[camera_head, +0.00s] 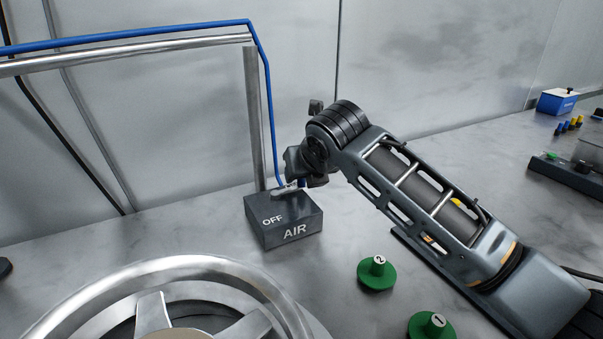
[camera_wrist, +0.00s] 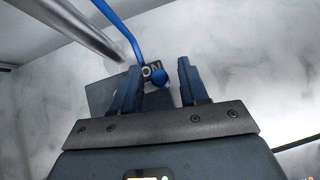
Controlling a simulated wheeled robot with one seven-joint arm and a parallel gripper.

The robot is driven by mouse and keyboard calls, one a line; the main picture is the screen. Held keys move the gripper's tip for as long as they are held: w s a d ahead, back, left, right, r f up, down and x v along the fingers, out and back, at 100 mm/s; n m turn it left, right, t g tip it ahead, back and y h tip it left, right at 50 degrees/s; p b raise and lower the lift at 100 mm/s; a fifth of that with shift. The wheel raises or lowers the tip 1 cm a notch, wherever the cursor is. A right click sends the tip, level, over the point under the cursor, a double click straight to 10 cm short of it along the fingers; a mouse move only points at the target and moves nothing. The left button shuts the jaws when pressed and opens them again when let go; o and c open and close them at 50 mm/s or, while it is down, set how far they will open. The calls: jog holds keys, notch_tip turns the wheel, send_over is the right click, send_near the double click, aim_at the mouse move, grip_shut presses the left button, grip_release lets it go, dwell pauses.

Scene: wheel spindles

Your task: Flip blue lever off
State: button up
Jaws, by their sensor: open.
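The blue lever (camera_wrist: 160,77) shows as a rounded blue end between my two fingers, close to the ON mark. My gripper (camera_wrist: 160,85) is open, one finger on each side of the lever; I cannot tell whether either touches it. In the head view my gripper (camera_head: 291,187) is at the top of the box and mostly hides the lever.
A blue hose (camera_head: 268,100) runs down to the box beside a metal post (camera_head: 252,120). A large wheel (camera_head: 170,290) lies at the front left. Green knobs marked 2 (camera_head: 377,273) and 1 (camera_head: 431,327) stand right of the box. A blue container (camera_head: 556,102) is far right.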

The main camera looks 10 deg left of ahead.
jog(key=shift+w+a+f, duration=0.15)
jog(key=shift+w+f, duration=0.1)
jog(key=shift+c, duration=0.3)
grip_shut()
